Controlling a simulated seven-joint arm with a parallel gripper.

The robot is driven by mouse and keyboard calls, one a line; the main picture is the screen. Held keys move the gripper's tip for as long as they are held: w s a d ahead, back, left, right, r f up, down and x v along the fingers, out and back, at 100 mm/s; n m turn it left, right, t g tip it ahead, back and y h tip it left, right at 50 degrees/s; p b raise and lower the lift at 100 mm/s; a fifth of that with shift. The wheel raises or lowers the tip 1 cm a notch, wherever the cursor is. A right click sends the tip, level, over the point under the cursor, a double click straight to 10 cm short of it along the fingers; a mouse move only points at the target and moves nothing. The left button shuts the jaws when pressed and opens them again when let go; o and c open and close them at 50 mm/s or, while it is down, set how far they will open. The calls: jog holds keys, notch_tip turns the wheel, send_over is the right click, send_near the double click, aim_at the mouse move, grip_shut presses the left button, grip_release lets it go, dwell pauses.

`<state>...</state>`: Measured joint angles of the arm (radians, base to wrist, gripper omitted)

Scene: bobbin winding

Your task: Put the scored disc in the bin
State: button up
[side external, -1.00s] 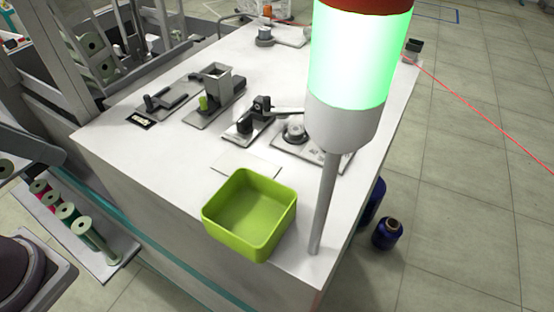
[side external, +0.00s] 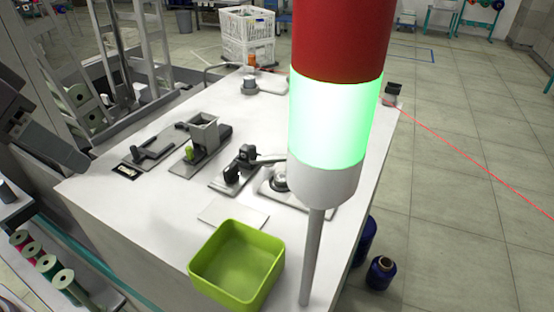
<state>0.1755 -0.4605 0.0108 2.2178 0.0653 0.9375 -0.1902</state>
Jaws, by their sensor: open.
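The bin is probably the lime-green open square box (side external: 208,284) at the near edge of the white table; its visible inside looks empty. I cannot make out a scored disc. A small round metal part (side external: 279,183) sits on a grey plate behind the signal tower, partly hidden, and I cannot tell whether it is a disc. My gripper's fingers are not in view.
A signal tower (side external: 340,45), lit green, stands at the table's near right and blocks part of the view. Several fixtures, including a grey hopper (side external: 203,132), stand mid-table. A pale flat plate (side external: 234,212) lies behind the box. Thread spools (side external: 62,280) sit lower left.

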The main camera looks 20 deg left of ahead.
jog(key=w+d, duration=1)
jog(key=w, duration=0.1)
send_near(282, 177)
jog(key=shift+g, duration=0.3)
jog(key=shift+w+x, duration=0.2)
jog(key=shift+x, duration=3.6)
jog(key=shift+r, duration=0.15)
jog(key=c, duration=0.8)
jog(key=shift+r, duration=2.5)
jog(key=shift+c, duration=0.3)
